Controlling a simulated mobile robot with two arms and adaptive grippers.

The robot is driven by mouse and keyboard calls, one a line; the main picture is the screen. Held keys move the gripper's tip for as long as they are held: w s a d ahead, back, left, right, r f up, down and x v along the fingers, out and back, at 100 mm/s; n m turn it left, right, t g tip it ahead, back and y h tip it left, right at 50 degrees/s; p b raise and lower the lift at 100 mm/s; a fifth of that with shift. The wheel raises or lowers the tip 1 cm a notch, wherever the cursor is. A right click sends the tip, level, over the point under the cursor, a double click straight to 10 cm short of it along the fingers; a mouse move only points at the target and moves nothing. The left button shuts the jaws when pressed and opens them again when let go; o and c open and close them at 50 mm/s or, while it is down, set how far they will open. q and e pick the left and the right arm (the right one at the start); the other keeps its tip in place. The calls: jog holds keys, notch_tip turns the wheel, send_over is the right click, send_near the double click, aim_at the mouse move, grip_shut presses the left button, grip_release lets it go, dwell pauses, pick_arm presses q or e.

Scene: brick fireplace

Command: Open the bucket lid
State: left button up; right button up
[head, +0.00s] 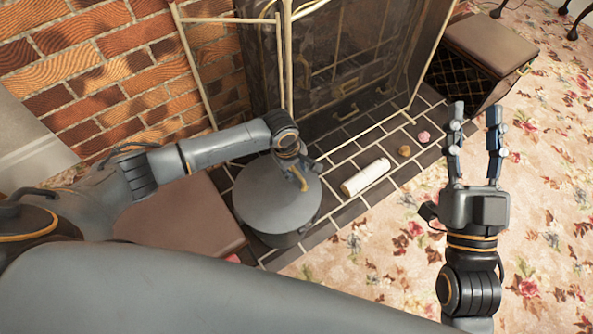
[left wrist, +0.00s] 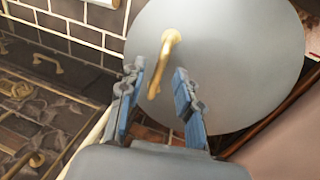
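The bucket (head: 265,233) is a grey round container standing on the dark tiled hearth in the head view. Its flat grey lid (head: 262,190) is on top and also fills much of the left wrist view (left wrist: 235,60). A curved brass handle (left wrist: 167,58) stands on the lid. My left gripper (left wrist: 157,77) is open, its two fingers apart, with the handle in front of and partly between the fingertips; I cannot tell whether they touch. In the head view, my left wrist hides most of that gripper. My right gripper (head: 475,112) is open and empty over the carpet, well right of the bucket.
A white cylinder (head: 366,178), a brown lump (head: 404,150) and a pink lump (head: 424,137) lie on the hearth right of the bucket. A brown-topped box (head: 185,222) stands close on the left, another (head: 490,45) at upper right. The fireplace doors (head: 345,75) are behind.

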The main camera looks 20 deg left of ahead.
pick_arm(q)
jog(key=shift+f, duration=0.15)
grip_shut()
dwell(0.4)
